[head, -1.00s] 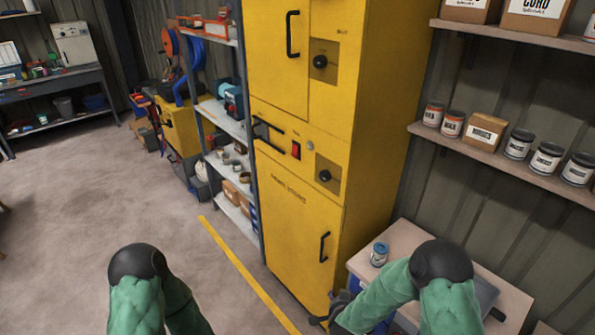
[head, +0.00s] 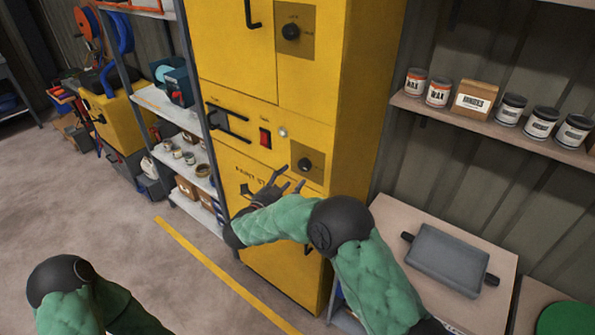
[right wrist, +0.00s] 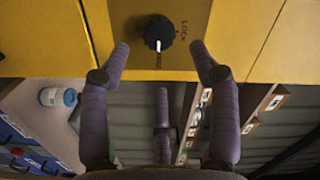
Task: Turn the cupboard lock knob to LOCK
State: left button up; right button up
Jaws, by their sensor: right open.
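The yellow cupboard (head: 230,75) stands in the middle of the head view, with an upper knob (head: 291,32) and a lower black knob (head: 305,164) on brown plates. My right gripper (head: 287,181) is open and empty, just below and in front of the lower knob. In the right wrist view a black knob (right wrist: 159,33) lies beyond and between the open fingertips, apparently untouched. Its white mark points down the picture toward a small unclear label; the word LOCK is at its right. My left gripper is out of view; only its arm shows.
A red switch (head: 265,138), a small round light and a black handle (head: 228,122) are on the cupboard left of the lower knob. A table with a grey tray (head: 449,260) stands to the right. A can (right wrist: 58,97) shows in the right wrist view. Open floor lies left.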

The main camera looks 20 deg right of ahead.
aim_at(302, 167)
jog(key=x, duration=0.5)
jog(key=shift+w+d, duration=0.25)
jog(key=shift+w, duration=0.05)
jog(key=c, duration=1.1)
